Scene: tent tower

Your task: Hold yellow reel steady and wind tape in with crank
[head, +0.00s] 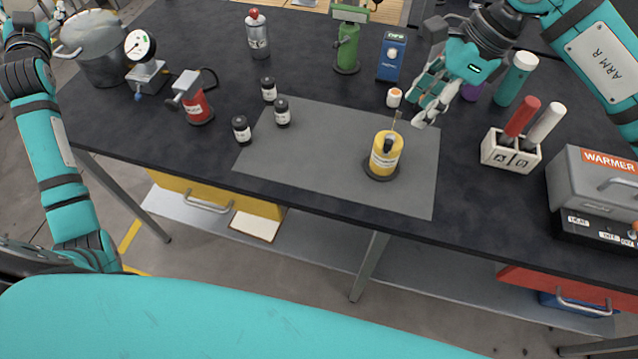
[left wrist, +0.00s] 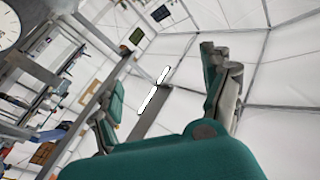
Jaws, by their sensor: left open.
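The yellow reel (head: 386,155) stands upright on a dark round base on the grey mat (head: 310,155). A thin crank handle (head: 397,118) sticks up from its top, and a dark part shows on its upper front. My right gripper (head: 422,115) is above and right of the reel, its fingers pointing down-left, apart from the crank in the picture. I cannot tell how far its fingers are spread. My left gripper (left wrist: 165,75) shows in the left wrist view with its fingers wide apart and nothing between them. It points away from the table, toward white tent walls.
Small black bottles (head: 242,130) stand by the mat's left edge. Right of the mat are a white holder (head: 511,153) with red and white sticks and a grey warmer (head: 590,185). An orange-capped jar (head: 394,97) stands behind the reel.

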